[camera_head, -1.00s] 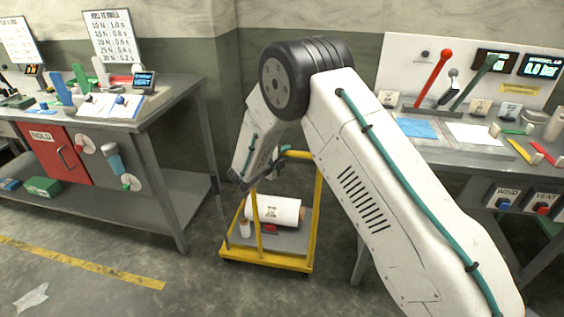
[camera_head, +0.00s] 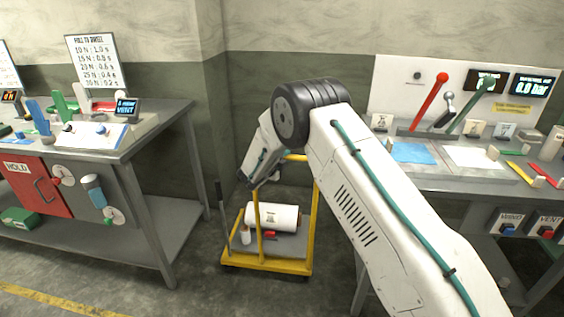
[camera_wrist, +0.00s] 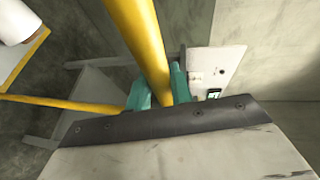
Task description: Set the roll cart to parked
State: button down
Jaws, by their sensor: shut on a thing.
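The roll cart (camera_head: 267,265) is a low yellow-framed trolley with a grey deck, standing on the floor between two benches. A white roll (camera_head: 271,217) lies on its deck. My gripper (camera_wrist: 160,92) has teal fingers on either side of a yellow bar of the cart (camera_wrist: 143,42) and is shut on it. In the head view my arm reaches down to the top of the cart frame, and the wrist hides part of the handle. The white roll also shows at the upper left of the wrist view (camera_wrist: 16,24).
A left bench (camera_head: 160,130) with a red HOLD door (camera_head: 37,186) stands beside the cart. A right bench (camera_head: 430,180) carries levers and displays. A wall stands behind. Floor is open in front of the cart, with a yellow line (camera_head: 60,300) at lower left.

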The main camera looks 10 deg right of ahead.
jog(key=shift+w+d+r, duration=0.1)
jog(key=shift+w+d, duration=0.05)
jog(key=shift+w, duration=0.3)
jog(key=shift+w+d+r, duration=0.1)
jog(key=shift+w+d, duration=0.05)
jog(key=shift+w, duration=0.3)
jog(key=c, duration=1.3)
grip_release()
jog(key=shift+w+f, duration=0.1)
jog(key=shift+f, duration=0.05)
jog(key=shift+o, duration=0.2)
jog(key=v, duration=0.7)
jog(key=shift+s+a, duration=0.2)
jog(key=shift+s, duration=0.1)
